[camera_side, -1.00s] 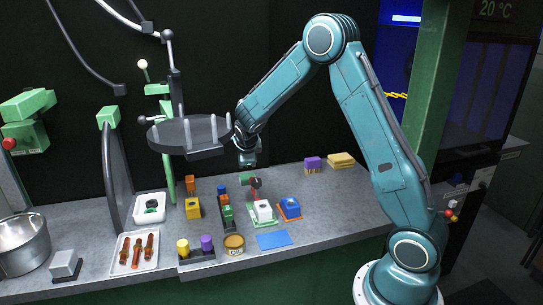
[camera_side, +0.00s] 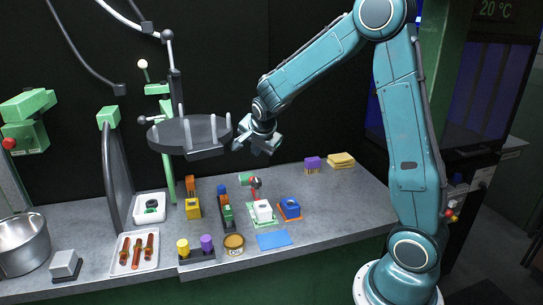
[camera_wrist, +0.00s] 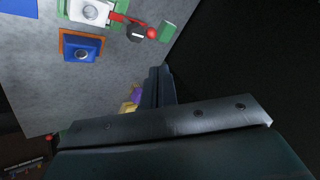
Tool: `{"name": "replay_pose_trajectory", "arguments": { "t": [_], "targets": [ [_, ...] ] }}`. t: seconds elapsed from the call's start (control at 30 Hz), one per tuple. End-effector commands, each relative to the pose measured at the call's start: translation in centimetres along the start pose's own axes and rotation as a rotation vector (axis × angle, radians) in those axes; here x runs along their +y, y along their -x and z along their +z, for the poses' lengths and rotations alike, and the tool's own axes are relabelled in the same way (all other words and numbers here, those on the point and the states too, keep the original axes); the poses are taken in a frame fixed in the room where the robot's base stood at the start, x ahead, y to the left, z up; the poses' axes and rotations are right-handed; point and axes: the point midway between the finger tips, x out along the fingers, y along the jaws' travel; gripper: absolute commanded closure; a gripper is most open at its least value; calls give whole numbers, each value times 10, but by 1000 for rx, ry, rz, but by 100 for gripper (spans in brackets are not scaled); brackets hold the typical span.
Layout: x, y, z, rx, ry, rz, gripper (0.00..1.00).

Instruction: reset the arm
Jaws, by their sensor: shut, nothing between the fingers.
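My gripper (camera_side: 256,143) hangs in the air above the back of the grey workbench (camera_side: 335,205), to the right of the dark round plate (camera_side: 190,133). In the wrist view, the two dark fingers of my gripper (camera_wrist: 158,86) lie close together and hold nothing. My gripper is clear of the things on the bench.
Air right of the plate is free.

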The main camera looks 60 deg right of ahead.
Motion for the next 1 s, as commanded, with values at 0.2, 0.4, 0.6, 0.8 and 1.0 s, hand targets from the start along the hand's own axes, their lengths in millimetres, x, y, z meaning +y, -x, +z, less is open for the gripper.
{"name": "replay_pose_trajectory", "arguments": {
  "t": [0.2, 0.4, 0.6, 0.8, 1.0],
  "targets": [
    [11, 46, 8, -56, 235, -19, 100],
    [25, 92, 23, -124, 418, -53, 100],
    [46, 137, 39, -188, 618, -101, 100],
    [73, 178, 53, -243, 827, -158, 100],
    [106, 212, 67, -288, 1041, -224, 100]
  ]
}}
